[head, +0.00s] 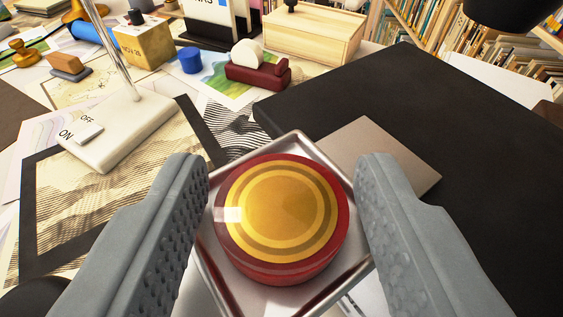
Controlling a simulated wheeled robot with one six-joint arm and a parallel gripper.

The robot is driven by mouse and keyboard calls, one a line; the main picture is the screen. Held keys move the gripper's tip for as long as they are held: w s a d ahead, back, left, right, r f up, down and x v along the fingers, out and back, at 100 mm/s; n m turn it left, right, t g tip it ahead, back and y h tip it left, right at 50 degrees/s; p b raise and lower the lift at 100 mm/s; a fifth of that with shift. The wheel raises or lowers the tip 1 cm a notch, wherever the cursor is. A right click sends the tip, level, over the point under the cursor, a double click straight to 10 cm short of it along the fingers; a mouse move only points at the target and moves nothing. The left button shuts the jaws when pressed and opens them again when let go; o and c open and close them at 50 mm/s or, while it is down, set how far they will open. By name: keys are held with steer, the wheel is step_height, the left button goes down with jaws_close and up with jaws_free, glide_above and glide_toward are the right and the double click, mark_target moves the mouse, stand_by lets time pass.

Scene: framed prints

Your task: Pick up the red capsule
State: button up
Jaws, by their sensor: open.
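A round red object with a yellow and gold ringed top (282,212) sits in a square metal tray (228,283). It is the nearest match in view to the red capsule. My gripper (281,166) is open, with one grey ribbed finger on each side of the red object. A gap shows between each finger and its side. The lower part of the red object's near side is visible, and the tray shows around it.
A white lamp base (118,133) with an on/off switch and upright pole stands at left. A dark red holder with a white disc (258,72), a blue cylinder (190,61) and a wooden box (312,34) stand behind. A flat black surface (480,130) spreads right.

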steer(key=shift+c, duration=0.2)
steer(key=c, duration=0.6)
